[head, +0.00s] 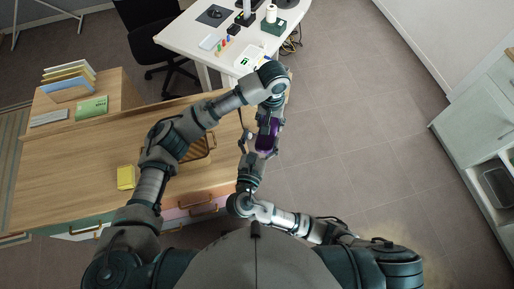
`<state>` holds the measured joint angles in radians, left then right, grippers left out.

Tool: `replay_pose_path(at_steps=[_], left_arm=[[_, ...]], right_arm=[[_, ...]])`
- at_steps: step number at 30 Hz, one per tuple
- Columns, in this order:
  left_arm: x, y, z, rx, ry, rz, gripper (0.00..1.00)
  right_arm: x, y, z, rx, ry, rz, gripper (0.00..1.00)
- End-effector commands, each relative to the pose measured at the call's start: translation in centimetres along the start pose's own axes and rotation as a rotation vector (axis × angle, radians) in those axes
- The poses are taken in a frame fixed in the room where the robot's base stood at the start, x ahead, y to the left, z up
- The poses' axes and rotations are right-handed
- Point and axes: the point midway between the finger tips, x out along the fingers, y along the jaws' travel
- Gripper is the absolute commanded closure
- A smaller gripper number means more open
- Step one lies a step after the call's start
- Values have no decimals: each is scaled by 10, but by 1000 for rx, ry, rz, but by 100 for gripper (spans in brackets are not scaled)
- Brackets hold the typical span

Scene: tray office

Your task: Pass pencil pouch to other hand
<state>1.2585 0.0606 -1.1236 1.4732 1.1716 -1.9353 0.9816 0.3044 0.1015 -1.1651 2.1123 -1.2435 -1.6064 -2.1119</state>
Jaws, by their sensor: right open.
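The purple pencil pouch (267,134) is in the air beyond the right edge of the wooden desk. My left gripper (271,115) reaches down to it from above in the picture and appears shut on its upper end. My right gripper (254,152) comes up from below, open, with its fingers close to the pouch's lower end and left side. I cannot tell whether the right fingers touch the pouch. The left gripper's fingertips are small and partly hidden by the arm.
The wooden desk (70,165) carries a brown basket (203,150), partly behind my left arm, a yellow block (126,177) and a file holder (68,83). A white desk (195,33) and black chair (150,45) stand at the back. Floor on the right is clear up to a cabinet (475,105).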

Motion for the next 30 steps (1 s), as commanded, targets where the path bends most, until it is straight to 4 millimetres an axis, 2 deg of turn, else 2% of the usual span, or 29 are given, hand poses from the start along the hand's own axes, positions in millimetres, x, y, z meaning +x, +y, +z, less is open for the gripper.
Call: replay_pose_path(at_steps=[4,11,14,19,20,22,30], left_arm=[[0,0,0,0,0,0,83],[0,0,0,0,0,0,83],[0,0,0,0,0,0,83],[0,2,1,3,-1,3,83],[0,2,1,4,-1,4,82],[0,4,2,7,-2,6,82],[0,6,2,10,0,9,82]], right_arm=[[7,0,0,1,-1,1,12],[8,0,0,1,0,1,12],[7,0,0,1,0,1,32],[7,1,0,1,0,4,75],[7,1,0,1,0,5,79],[7,2,0,1,0,7,82],[7,3,0,1,1,10,75]])
